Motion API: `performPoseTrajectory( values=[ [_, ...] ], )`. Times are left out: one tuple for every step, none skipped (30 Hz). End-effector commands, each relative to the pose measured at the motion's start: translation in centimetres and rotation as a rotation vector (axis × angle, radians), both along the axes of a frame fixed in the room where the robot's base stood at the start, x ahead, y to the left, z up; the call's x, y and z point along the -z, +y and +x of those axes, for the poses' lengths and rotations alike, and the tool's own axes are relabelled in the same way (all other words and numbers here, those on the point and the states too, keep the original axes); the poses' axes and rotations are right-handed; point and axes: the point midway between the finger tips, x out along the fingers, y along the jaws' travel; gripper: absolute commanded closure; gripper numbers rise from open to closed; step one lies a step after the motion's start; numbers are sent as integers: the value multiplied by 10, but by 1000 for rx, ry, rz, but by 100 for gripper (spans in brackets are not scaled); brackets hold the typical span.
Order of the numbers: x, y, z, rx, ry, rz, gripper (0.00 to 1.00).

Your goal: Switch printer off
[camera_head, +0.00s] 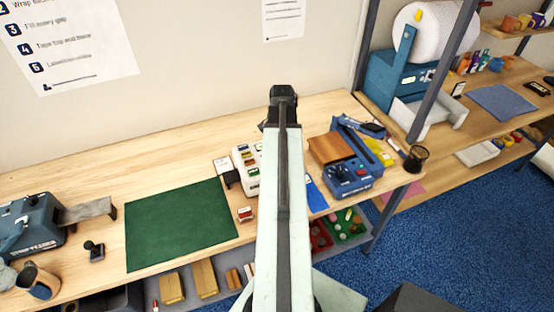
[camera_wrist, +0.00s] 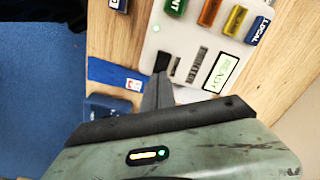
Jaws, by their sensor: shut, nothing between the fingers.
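A white device with coloured keys (camera_head: 242,158) stands on the bench, partly hidden by my arm. No lettering that I can read names it a printer. In the wrist view this white device (camera_wrist: 215,38) shows a READY window, dark bars, a small lit green light and coloured keys, one marked LOCAL. My gripper (camera_wrist: 162,62) is shut and empty, with its dark tip over the device's lower left part. I cannot tell whether it touches.
A blue machine (camera_head: 352,178) with red and green buttons stands right of my arm. A green mat (camera_head: 180,222) lies to the left, with a small red-and-white item (camera_head: 245,214) beside it. A blue unit with a white roll (camera_head: 395,75) stands on the right bench.

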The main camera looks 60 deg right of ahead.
Motion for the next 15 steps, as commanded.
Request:
performPoseTrajectory(
  values=[
    [-10,0,0,0,0,0,100],
    [-13,0,0,0,0,0,100],
    [-16,0,0,0,0,0,100],
    [-19,0,0,0,0,0,100],
    [-22,0,0,0,0,0,100],
    [-26,0,0,0,0,0,100],
    [-28,0,0,0,0,0,100],
    [-31,0,0,0,0,0,100],
    [-35,0,0,0,0,0,100],
    [-37,0,0,0,0,0,100],
    [-40,0,0,0,0,0,100],
    [-41,0,0,0,0,0,100],
    [-42,0,0,0,0,0,100],
    [-42,0,0,0,0,0,100],
    [-41,0,0,1,0,0,100]
  ],
)
